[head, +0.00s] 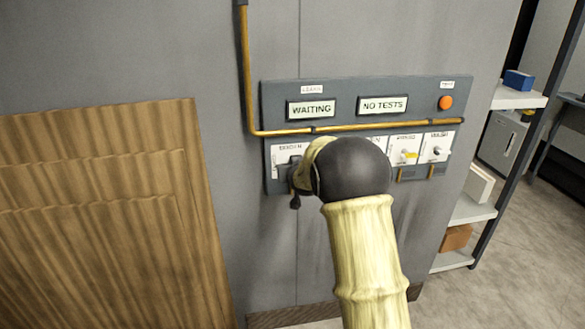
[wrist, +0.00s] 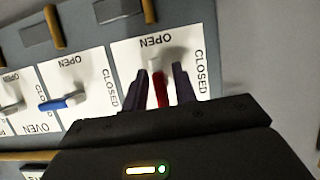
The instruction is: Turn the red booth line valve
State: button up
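The red valve handle (wrist: 160,92) shows in the wrist view on a white plate (wrist: 125,55) marked OPEN and CLOSED. The lettering is upside down or sideways there. The handle lies between the two dark fingers of my gripper (wrist: 161,87). The fingers stand apart, with a visible gap on the right side of the handle; contact on the left side is unclear. In the head view my gripper (head: 294,186) is at the leftmost plate (head: 283,151) of the panel, and my arm hides the red handle.
The grey panel (head: 335,91) carries WAITING and NO TESTS displays and an orange button (head: 445,102). A yellow pipe (head: 350,126) crosses it. Shelving (head: 520,97) stands at the right.

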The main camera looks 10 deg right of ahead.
jog(key=shift+r, duration=0.1)
jog(key=b+v, duration=0.1)
jog(key=v, duration=1.6)
jog(key=shift+s, duration=0.2)
jog(key=shift+w, duration=0.1)
jog(key=s+f+g, duration=0.6)
jog(key=s+f, duration=0.2)
jog(key=s, duration=0.5)
jog(key=s+f+g, duration=0.5)
jog(key=s+f, duration=0.4)
jog(key=s, duration=0.4)
jog(key=w+p+v, duration=0.1)
jog(key=p+v, duration=0.4)
jog(key=w+p+v, duration=0.1)
jog(key=p+v, duration=0.4)
jog(key=w+p+v, duration=0.2)
jog(key=p+v, duration=0.3)
jog(key=v, duration=0.1)
jog(key=shift+r+p, duration=0.35)
jog(key=shift+p, duration=0.05)
